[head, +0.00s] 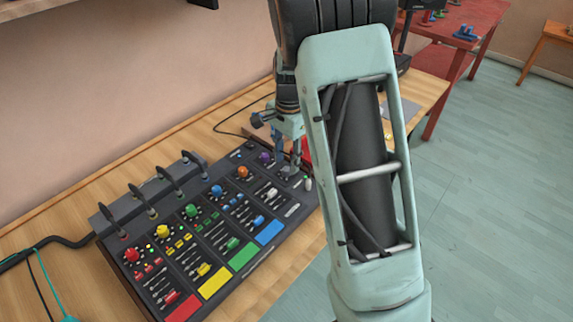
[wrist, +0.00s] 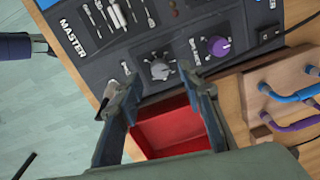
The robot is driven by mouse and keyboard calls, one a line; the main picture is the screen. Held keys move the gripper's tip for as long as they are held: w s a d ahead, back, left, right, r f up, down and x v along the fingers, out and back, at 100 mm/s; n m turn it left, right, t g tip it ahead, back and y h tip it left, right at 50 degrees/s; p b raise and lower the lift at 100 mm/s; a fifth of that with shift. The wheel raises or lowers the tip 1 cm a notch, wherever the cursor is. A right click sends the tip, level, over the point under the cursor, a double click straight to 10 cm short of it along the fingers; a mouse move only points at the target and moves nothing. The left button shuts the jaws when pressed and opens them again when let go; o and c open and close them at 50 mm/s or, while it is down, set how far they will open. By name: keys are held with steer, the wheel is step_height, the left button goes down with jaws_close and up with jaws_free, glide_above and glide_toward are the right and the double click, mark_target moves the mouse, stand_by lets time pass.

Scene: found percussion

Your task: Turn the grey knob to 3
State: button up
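The grey knob (wrist: 160,70) is on the dark mixer panel (wrist: 105,55), near the MASTER label, in the wrist view. A small scale surrounds it, but its numbers and the knob's setting are too small to read. My gripper (wrist: 160,80) is open, with one fingertip towards each side of the knob. The knob shows in the gap between the tips, and no contact with it is visible. In the head view my gripper (head: 287,165) points down over the mixer's (head: 215,235) far right corner, where its fingers largely hide the grey knob.
A purple knob (wrist: 215,45) sits right of the grey one. A white-capped slider (wrist: 111,91) is close to the left finger. A red tray (wrist: 172,130) lies beyond the mixer's edge, beside a wooden board (wrist: 280,100) with purple and blue handles. Cables (head: 235,125) run behind.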

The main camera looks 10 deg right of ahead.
mark_target(288, 170)
step_height(288, 170, up, 9)
steer(key=shift+s+r, duration=0.15)
steer(key=shift+d, duration=0.1)
stand_by(0.3)
